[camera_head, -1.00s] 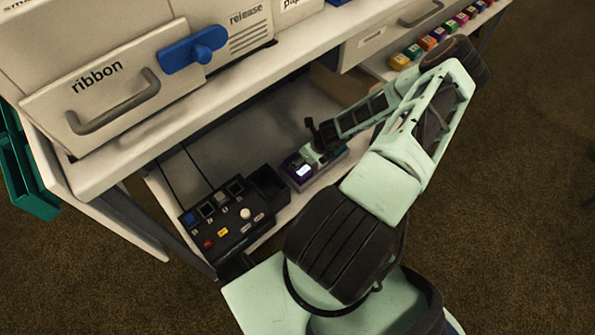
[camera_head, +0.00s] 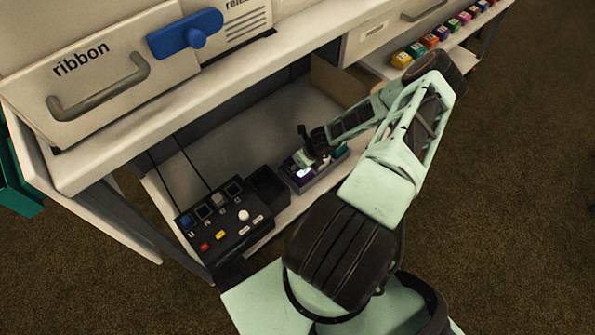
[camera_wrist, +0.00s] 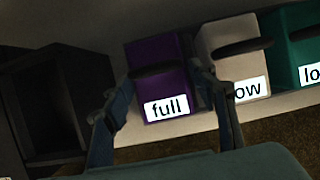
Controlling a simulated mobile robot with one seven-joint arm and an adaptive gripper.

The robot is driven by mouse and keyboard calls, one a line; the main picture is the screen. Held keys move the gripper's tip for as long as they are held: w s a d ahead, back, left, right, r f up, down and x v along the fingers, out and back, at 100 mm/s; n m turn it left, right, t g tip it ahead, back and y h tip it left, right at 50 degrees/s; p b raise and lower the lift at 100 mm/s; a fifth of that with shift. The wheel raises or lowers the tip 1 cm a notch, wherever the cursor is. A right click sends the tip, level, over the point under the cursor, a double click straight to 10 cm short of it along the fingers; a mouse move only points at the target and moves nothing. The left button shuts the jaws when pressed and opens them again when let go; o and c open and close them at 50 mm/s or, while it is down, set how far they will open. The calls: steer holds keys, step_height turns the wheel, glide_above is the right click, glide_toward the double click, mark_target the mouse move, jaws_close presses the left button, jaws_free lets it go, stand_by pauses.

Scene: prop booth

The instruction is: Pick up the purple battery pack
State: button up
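The purple battery pack (camera_wrist: 158,72) shows in the wrist view with a white label reading "full" and a dark handle across it. My gripper (camera_wrist: 165,105) is open, with one finger on each side of the purple pack. I cannot tell whether the fingers touch it. In the head view my gripper (camera_head: 303,160) is over the row of packs on the lower shelf, and the purple pack (camera_head: 294,178) is partly hidden by it.
A white pack (camera_wrist: 236,62) with a partly hidden label and a teal pack (camera_wrist: 300,48) stand right of the purple one. A black empty bin (camera_wrist: 65,105) is on the left. A black control box (camera_head: 222,222) stands on the lower shelf (camera_head: 225,150). The worktop edge (camera_head: 215,88) overhangs behind.

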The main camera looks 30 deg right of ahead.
jaws_close()
steer(key=shift+r, duration=0.2)
stand_by(0.3)
